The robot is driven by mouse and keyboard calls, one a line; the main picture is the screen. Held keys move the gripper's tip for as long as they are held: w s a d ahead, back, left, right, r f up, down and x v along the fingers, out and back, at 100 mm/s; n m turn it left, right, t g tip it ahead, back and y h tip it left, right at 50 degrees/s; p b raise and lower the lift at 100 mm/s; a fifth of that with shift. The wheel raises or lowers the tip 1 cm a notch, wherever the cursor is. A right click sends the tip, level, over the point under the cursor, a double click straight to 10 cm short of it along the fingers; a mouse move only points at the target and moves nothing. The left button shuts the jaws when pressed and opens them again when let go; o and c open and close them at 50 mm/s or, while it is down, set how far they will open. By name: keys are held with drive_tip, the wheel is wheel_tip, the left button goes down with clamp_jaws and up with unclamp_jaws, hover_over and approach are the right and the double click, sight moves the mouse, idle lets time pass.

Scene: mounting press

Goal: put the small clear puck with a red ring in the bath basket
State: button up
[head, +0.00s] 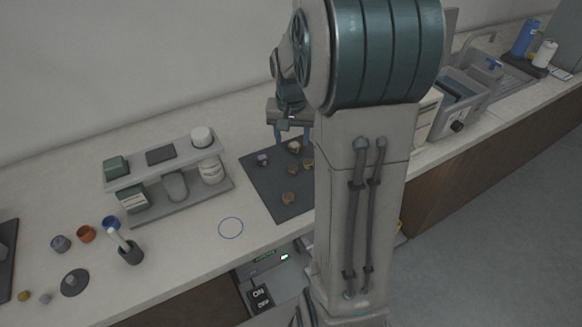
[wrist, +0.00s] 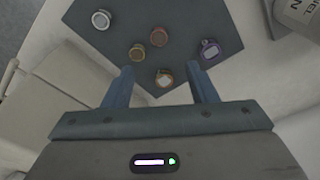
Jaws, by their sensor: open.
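Several small round pucks lie on a dark mat (wrist: 185,18). One has a pale centre and an orange-red ring (wrist: 164,77); it looks the closest match to the red-ringed puck, though its clearness is hard to judge. It also shows near the mat's far edge in the head view (head: 294,146). My gripper (wrist: 160,78) is open and empty, with one blue finger on each side of this puck in the wrist view. In the head view my gripper (head: 292,134) points down by the mat's far edge. A grey bath (head: 460,100) stands at right; its basket is not clearly visible.
A grey two-level rack (head: 180,210) stands left of the mat. My arm hides the mat's right side.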

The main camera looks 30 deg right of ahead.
hover_over(293, 168)
drive_tip(key=f, duration=0.6)
drive_tip(key=shift+s+a+f, duration=0.2)
drive_tip(key=shift+a+f, duration=0.05)
drive_tip(key=shift+w+d+f+p, duration=0.1)
drive_tip(key=shift+f+p, duration=0.2)
drive_tip(key=shift+f, duration=1.05)
drive_tip(key=shift+d+f+p, duration=0.1)
drive_tip(key=shift+f+p, duration=0.15)
drive_tip(key=shift+f, duration=1.05)
drive_tip(key=shift+a, duration=0.1)
drive_tip(key=c, duration=1.1)
